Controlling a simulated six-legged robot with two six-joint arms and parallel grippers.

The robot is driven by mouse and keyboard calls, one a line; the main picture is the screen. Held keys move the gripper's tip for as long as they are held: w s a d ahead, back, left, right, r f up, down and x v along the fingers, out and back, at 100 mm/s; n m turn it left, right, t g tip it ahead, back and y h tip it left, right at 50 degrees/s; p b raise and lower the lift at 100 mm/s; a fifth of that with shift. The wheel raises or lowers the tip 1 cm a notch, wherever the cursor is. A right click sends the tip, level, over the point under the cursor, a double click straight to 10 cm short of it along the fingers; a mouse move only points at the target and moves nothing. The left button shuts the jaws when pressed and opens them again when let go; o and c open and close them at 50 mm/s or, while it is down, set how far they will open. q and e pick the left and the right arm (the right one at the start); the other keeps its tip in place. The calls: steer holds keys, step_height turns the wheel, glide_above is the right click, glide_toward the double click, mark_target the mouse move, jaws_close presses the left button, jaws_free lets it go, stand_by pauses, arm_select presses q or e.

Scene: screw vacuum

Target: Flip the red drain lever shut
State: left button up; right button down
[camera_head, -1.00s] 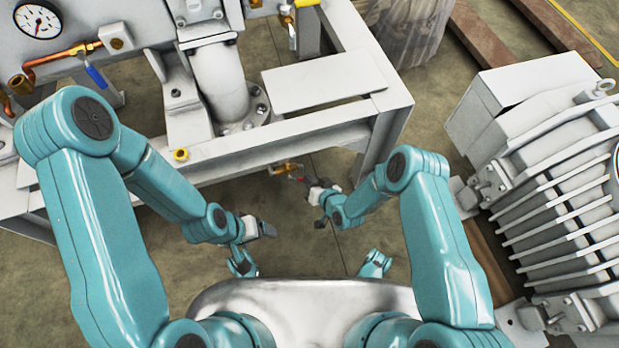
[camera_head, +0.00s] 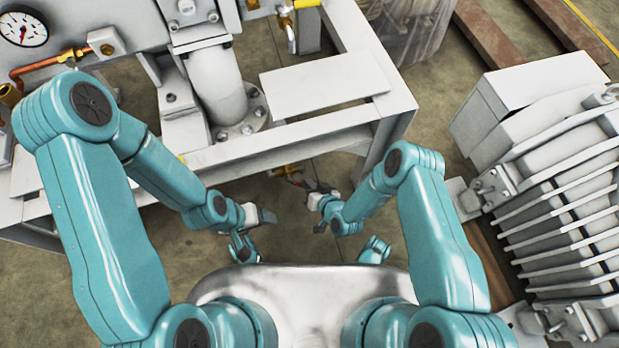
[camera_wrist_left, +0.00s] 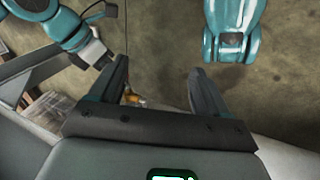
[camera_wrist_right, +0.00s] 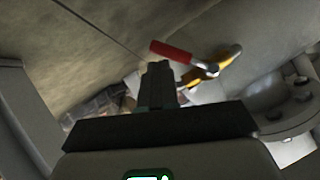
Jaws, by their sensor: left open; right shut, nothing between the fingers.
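The red drain lever (camera_wrist_right: 171,51) shows clearly in the right wrist view, sticking out to the left from a brass valve (camera_wrist_right: 217,66). In the head view the lever (camera_head: 296,183) is small, below the frame's front beam and partly hidden by my right gripper. My right gripper (camera_wrist_right: 158,68) is shut and empty, with its fingertips just below the lever in that view; I cannot tell whether they touch. In the head view it (camera_head: 314,186) is right of the lever. My left gripper (camera_wrist_left: 158,72) is open and empty, left of and nearer me than the lever in the head view (camera_head: 266,215).
A white steel frame (camera_head: 280,140) with a flanged pipe (camera_head: 217,85) stands above the valve. A ribbed grey machine (camera_head: 560,190) stands at the right. The floor between the grippers is clear.

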arm_select(q)
steer(key=shift+w+a+f+t+b, duration=0.1)
steer(key=shift+w+f+t+b, duration=0.15)
steer(key=shift+f+b, duration=0.25)
steer(key=shift+w+a+f+t+b, duration=0.1)
steer(key=shift+w+f+t+b, duration=0.05)
steer(key=shift+w+f+b, duration=0.35)
arm_select(e)
steer(key=shift+s+a+f, duration=0.25)
steer(key=shift+a+f, duration=0.25)
steer(key=shift+f, duration=0.2)
steer(key=shift+s+a+f, duration=0.25)
steer(key=shift+a+f, duration=0.2)
steer(key=shift+f, duration=0.25)
arm_select(q)
steer(key=shift+s+a+f, duration=0.1)
steer(key=shift+a+f, duration=0.05)
arm_select(e)
steer(key=shift+a+f, duration=0.15)
steer(key=shift+a, duration=0.15)
arm_select(q)
steer(key=shift+s, duration=0.1)
arm_select(e)
steer(key=shift+s+d, duration=0.1)
